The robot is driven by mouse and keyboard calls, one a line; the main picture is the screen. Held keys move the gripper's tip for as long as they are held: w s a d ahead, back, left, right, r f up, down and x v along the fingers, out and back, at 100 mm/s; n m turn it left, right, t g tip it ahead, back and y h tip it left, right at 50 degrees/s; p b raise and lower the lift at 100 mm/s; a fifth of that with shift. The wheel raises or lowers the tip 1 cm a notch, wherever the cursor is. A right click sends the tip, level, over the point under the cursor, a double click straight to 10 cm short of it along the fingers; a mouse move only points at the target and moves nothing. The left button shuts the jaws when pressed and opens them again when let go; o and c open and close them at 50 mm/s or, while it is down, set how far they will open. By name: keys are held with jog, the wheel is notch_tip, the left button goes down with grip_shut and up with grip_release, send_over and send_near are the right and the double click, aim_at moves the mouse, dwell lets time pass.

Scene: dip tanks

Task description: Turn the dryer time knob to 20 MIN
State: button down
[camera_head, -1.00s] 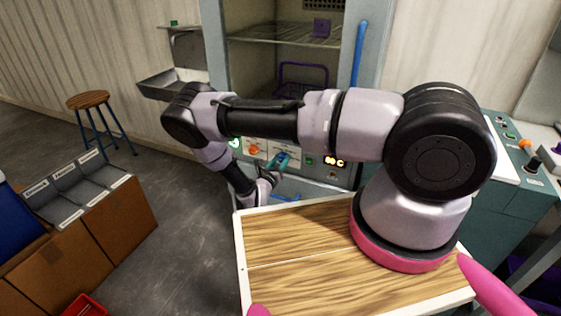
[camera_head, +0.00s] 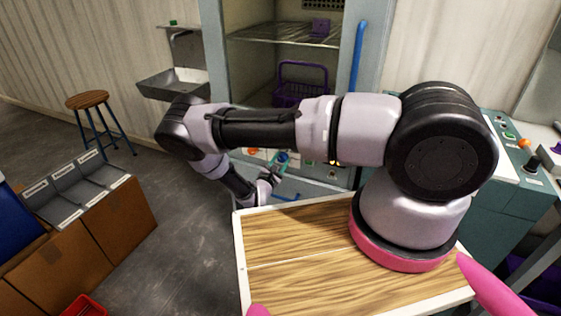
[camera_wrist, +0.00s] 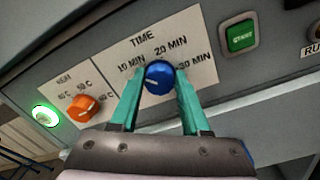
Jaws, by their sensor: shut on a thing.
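The dryer time knob (camera_wrist: 158,77) is a round blue knob on a white TIME label (camera_wrist: 196,50) marked 10 MIN, 20 MIN and 30 MIN. The 20 MIN mark is just above the knob, 10 MIN to its upper left and 30 MIN to its right. My gripper (camera_wrist: 157,84) is shut on the knob, one teal finger on each side. I cannot tell clearly which mark the knob's pointer faces. In the head view my gripper (camera_head: 281,163) is at the dryer's front panel, and my own arm covers part of that panel.
An orange heat knob (camera_wrist: 84,107) and a lit green button (camera_wrist: 45,115) are to the left. A green START button (camera_wrist: 240,36) is to the right. A purple basket (camera_head: 291,93) stands in the dryer above. A stool (camera_head: 89,100) and grey bins stand left; floor between is open.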

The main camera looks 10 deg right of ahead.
jog(key=m, duration=0.7)
jog(key=shift+f+m, duration=0.1)
jog(key=shift+m, duration=0.2)
jog(key=m, duration=0.3)
jog(key=shift+f+m, duration=0.1)
jog(key=shift+m, duration=0.3)
jog(key=shift+f+m+h, duration=0.1)
jog(key=shift+m+h, duration=0.2)
jog(key=shift+m, duration=1.6)
jog(key=shift+c, duration=1.8)
grip_release()
jog(key=shift+s, duration=0.1)
